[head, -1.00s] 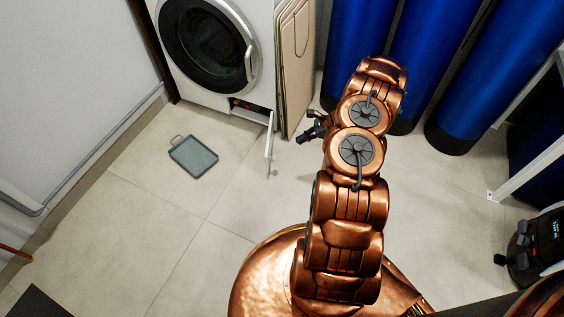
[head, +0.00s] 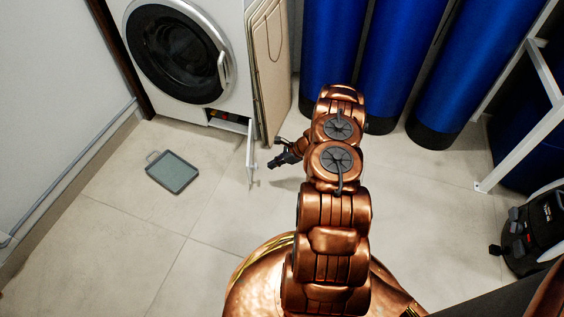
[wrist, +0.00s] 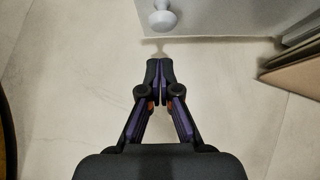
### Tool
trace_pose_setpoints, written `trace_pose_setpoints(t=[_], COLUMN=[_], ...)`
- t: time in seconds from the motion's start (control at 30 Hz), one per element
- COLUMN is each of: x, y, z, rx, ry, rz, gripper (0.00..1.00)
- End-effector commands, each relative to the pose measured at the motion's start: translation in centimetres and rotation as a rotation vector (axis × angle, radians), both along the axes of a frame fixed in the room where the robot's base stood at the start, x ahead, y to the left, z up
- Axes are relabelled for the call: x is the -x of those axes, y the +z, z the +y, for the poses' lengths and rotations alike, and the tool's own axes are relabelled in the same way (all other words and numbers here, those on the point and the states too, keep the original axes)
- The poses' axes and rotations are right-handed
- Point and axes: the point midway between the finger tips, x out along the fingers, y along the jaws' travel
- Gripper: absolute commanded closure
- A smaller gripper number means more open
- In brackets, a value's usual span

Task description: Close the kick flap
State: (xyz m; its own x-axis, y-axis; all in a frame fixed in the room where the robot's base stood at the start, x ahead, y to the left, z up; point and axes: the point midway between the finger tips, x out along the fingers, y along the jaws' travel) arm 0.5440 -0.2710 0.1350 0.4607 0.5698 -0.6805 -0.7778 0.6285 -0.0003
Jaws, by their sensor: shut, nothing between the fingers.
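The kick flap (head: 251,150) is a narrow white panel at the foot of the white washing machine (head: 185,50). It stands open, swung out from the right end of a low opening (head: 229,119). My gripper (head: 271,163) is shut and empty, just right of the flap's outer part, low near the floor. In the wrist view the shut fingertips (wrist: 159,66) point at a pale panel (wrist: 225,18), which looks like the flap. A round white knob (wrist: 162,19) is on it. A small gap shows between the fingertips and the panel.
A grey tray (head: 173,172) lies on the floor to the left. Folded tan boards (head: 270,70) lean beside the machine. Tall blue cylinders (head: 335,50) stand behind my arm. A black device (head: 530,230) and a white frame (head: 520,145) are at right. The middle floor is clear.

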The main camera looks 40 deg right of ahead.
Motion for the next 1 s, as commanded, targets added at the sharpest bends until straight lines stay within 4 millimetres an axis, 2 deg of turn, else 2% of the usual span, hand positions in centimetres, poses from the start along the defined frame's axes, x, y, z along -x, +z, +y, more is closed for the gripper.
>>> trace_pose_setpoints(t=[0.13,0.3,1.0], x=[-1.2,-2.2,-2.8], y=[-0.2,0.0,0.2], z=[1.8,2.7,2.7], rx=[-0.004,-0.001,0.0], ry=[0.004,0.0,-0.035], rz=[0.001,-0.001,0.0], gripper=[1.0,1.0,1.0])
